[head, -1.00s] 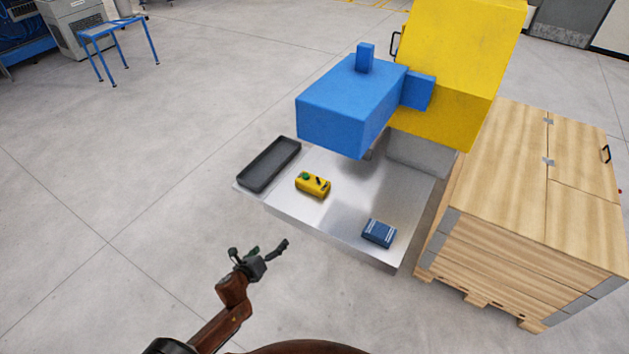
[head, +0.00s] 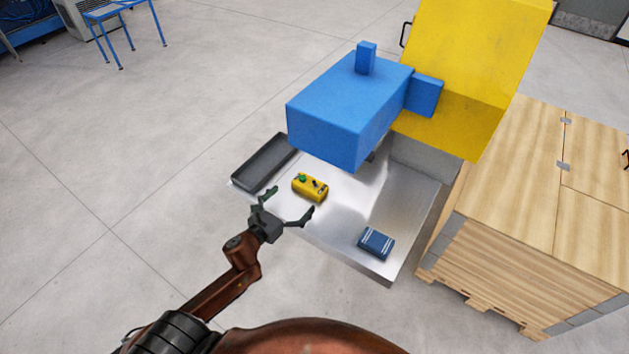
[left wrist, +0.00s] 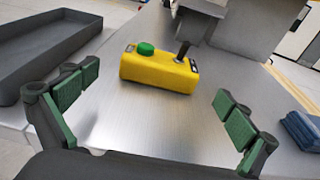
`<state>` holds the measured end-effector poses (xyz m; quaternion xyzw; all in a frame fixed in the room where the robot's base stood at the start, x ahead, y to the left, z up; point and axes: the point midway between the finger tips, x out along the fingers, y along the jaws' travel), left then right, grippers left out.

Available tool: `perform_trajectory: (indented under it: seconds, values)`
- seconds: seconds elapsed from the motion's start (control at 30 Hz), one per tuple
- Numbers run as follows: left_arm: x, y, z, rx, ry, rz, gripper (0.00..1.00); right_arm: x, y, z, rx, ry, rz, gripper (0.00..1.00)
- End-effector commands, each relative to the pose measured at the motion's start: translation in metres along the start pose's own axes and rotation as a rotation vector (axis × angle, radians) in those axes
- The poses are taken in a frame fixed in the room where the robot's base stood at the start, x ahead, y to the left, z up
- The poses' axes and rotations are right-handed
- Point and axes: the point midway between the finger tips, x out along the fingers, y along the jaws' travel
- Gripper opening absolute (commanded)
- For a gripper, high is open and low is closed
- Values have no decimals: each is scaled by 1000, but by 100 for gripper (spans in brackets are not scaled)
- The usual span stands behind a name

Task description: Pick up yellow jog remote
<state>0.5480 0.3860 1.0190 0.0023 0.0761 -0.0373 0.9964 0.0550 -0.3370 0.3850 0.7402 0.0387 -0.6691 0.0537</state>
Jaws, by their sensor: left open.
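The yellow jog remote (head: 310,188) lies on the metal table (head: 343,250), with a green button and a small black stick on top. It also shows in the left wrist view (left wrist: 158,72), ahead of and between the spread fingers. My left gripper (head: 292,204) is open and empty near the table's front left edge, just short of the remote. Its green-padded fingers show in the left wrist view (left wrist: 148,103), and the remote is apart from them. My right gripper is not in view.
A dark grey tray (head: 262,176) lies at the table's left, and a blue box-like item (head: 376,243) at its front right. A large blue block (head: 345,105) overhangs the table from a yellow machine (head: 470,70). A wooden crate (head: 500,210) stands to the right.

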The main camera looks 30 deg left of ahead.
Motion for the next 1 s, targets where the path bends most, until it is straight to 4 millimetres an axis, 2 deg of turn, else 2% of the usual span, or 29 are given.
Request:
perform_trajectory:
  seconds: [0.17,0.43,0.6,0.9,1.0]
  values:
    - [20,-2,2,2,-2,-4,100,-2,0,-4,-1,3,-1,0]
    - [54,-6,0,-2,-3,-7,100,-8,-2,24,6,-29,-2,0]
    - [74,-5,-2,1,-1,-6,100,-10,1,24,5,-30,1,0]
    - [77,-3,-3,2,0,-4,100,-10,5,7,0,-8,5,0]
    - [77,-3,-4,2,0,-4,93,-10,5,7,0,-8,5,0]
